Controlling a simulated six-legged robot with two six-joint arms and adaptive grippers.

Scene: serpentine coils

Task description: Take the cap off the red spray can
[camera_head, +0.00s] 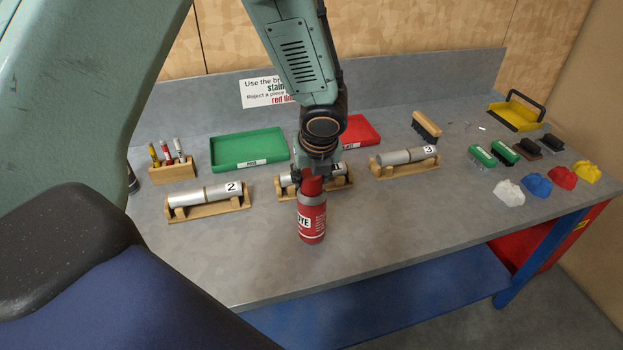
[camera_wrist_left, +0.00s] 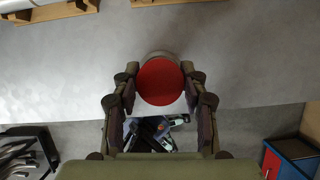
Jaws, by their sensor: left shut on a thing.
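The red spray can (camera_head: 312,220) is upright at the front middle of the grey bench, with a grey shoulder and white lettering on its side. Its red cap (camera_head: 312,186) is on top, in line with the can. My left gripper (camera_head: 313,177) comes down from above and is shut on the cap, one finger on each side. In the left wrist view the round top of the cap (camera_wrist_left: 160,82) sits between the fingers (camera_wrist_left: 160,95), with a rim of the grey shoulder behind it. The fingers hide part of the cap's sides. My right gripper is not in view.
Wooden cradles holding metal cylinders stand behind the can: number 2 (camera_head: 207,200) at left, number 3 (camera_head: 405,160) at right, another directly behind. A green tray (camera_head: 250,148) and red tray (camera_head: 360,131) lie farther back. The bench front right of the can is clear.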

